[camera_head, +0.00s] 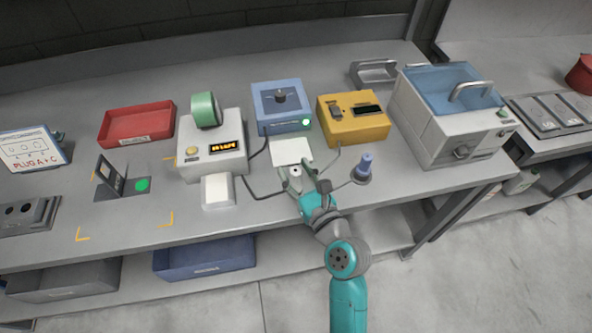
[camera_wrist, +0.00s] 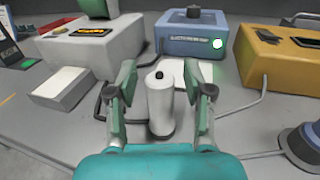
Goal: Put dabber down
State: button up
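A white upright cylinder with a black top (camera_wrist: 160,108), which looks like the dabber, stands between the two fingers of my gripper (camera_wrist: 161,98). Bench shows between each finger and the cylinder, so the gripper is open around it and does not appear to touch it. A white plate (camera_head: 291,151) lies just behind, in front of the blue box (camera_head: 283,108).
A grey machine with a green roll (camera_head: 205,110) stands left, with a white block (camera_head: 218,190) in front. A yellow box (camera_head: 353,119) stands right, and a purple-topped piece on a dark base (camera_head: 363,168) is close to my gripper's right. Cables lie around the gripper.

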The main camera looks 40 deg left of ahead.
jog(key=shift+d+r, duration=0.15)
jog(key=v, duration=1.1)
jog(key=shift+s+d, duration=0.25)
jog(key=shift+s, duration=0.05)
jog(key=shift+d, duration=0.1)
jog(key=s+d+f+n+t+h, duration=0.35)
jog(key=d+f+h, duration=0.2)
jog(key=d, duration=0.55)
jog(key=s+d+f+n+t+h, duration=0.35)
jog(key=s+d+f+h, duration=0.2)
jog(key=d, duration=0.65)
jog(key=s+d+r+n+h, duration=0.2)
jog(key=s+d+n, duration=0.3)
jog(key=s+n, duration=0.3)
jog(key=s+d+r+n+h, duration=0.3)
jog(key=s+d+r+n, duration=0.1)
jog(key=s+n, duration=0.4)
jog(key=shift+s+d, duration=0.2)
jog(key=shift+d, duration=0.7)
